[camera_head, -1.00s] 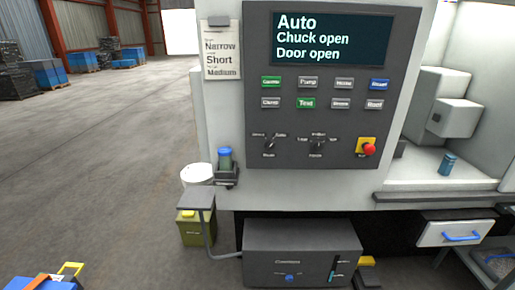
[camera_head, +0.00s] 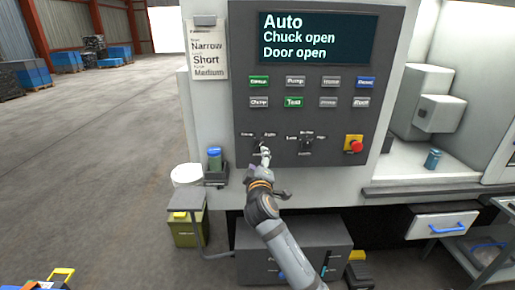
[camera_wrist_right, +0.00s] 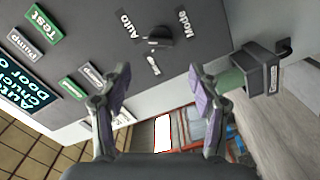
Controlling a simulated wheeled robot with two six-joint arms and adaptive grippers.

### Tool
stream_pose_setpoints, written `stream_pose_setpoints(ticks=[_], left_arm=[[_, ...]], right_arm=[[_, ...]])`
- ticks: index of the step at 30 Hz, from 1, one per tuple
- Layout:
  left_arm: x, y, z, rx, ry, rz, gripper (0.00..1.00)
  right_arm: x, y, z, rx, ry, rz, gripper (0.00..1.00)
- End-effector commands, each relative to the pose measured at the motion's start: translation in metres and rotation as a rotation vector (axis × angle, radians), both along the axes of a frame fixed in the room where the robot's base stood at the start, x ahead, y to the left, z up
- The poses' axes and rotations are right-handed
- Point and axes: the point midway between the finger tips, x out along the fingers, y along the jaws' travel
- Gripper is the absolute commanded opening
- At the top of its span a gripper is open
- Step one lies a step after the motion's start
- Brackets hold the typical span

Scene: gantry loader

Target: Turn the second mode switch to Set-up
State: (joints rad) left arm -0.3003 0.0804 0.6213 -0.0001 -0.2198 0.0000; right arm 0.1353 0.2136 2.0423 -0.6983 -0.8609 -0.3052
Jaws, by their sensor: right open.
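In the right wrist view this dark knob (camera_wrist_right: 160,37) sits between the Auto and Mode labels; a third label is too small to read. My right gripper (camera_head: 264,150) is in front of it and partly covers it. In the wrist view its fingers (camera_wrist_right: 158,78) are open and empty, apart from the knob. The display (camera_head: 318,38) reads Auto, Chuck open, Door open. My left gripper is out of view.
A second rotary knob (camera_head: 306,145) is to the right, then a red stop button (camera_head: 355,146). Push buttons lie above. A holder with a green, blue-topped container (camera_head: 215,158) sticks out at lower left. A drawer (camera_head: 442,226) is at lower right.

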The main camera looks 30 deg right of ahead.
Motion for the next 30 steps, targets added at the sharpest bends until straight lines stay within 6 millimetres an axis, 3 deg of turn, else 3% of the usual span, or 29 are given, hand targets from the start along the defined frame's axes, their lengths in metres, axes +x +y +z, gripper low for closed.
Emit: stream_pose_setpoints(ticks=[12,24,30], left_arm=[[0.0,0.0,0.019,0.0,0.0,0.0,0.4],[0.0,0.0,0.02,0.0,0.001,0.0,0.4],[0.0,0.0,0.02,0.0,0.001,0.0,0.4]], right_arm=[[0.069,-0.043,0.002,0.0,0.002,0.0,0.62],[0.079,-0.049,0.0,0.002,0.001,0.001,0.62],[0.079,-0.049,0.0,0.001,0.001,0.001,0.36]])
